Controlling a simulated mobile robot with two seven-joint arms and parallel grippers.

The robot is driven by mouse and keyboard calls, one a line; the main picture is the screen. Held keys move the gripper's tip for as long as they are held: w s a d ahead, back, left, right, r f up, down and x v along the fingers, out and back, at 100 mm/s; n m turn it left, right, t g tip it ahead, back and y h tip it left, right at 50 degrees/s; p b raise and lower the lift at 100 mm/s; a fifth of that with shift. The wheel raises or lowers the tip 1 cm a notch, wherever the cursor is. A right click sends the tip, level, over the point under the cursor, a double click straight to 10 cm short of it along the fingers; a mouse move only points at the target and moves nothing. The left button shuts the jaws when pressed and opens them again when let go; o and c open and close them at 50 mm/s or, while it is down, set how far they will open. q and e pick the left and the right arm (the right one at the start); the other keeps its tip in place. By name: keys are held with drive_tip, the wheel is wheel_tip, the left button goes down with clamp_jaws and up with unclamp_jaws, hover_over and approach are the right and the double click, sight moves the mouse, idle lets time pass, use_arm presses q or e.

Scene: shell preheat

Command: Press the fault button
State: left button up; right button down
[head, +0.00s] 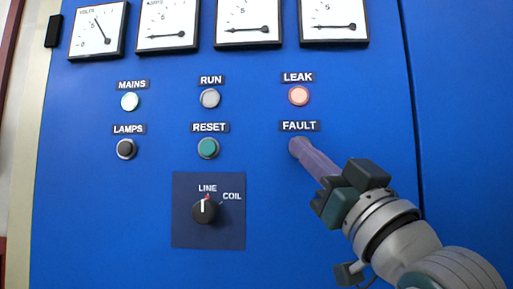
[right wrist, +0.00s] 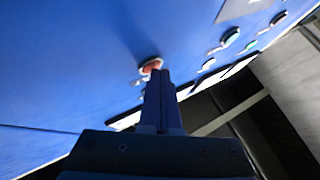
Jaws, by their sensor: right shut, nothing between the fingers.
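The fault button (right wrist: 150,66) shows in the right wrist view as a red cap in a pale ring on the blue panel. In the head view its place is right under the FAULT label (head: 299,126), where my fingertips cover it. My right gripper (head: 303,150) is shut and empty, its fingers pointing at the panel from the lower right. In the right wrist view its fingertips (right wrist: 158,73) overlap the button's edge. I cannot tell whether they touch it or whether it is pushed in. My left gripper is out of view.
The pink-red LEAK lamp (head: 299,96) is just above the FAULT label. The teal RESET button (head: 207,148) is to the left, with the LINE/COIL switch (head: 204,211) below it. Several meters (head: 248,22) run along the top.

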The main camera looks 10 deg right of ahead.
drive_tip(key=shift+s, duration=0.1)
drive_tip(key=shift+s+a+p, duration=0.25)
drive_tip(key=shift+s+p, duration=0.2)
drive_tip(key=shift+s, duration=0.25)
drive_tip(key=shift+s+a+p, duration=0.25)
drive_tip(key=shift+s+p, duration=0.1)
drive_tip(key=shift+s, duration=0.45)
drive_tip(key=shift+s+a+p, duration=0.2)
drive_tip(key=shift+s+p, duration=0.15)
drive_tip(key=shift+s, duration=0.45)
drive_tip(key=shift+s+a+p, duration=0.25)
drive_tip(key=shift+s+p, duration=0.1)
drive_tip(key=shift+s, duration=0.45)
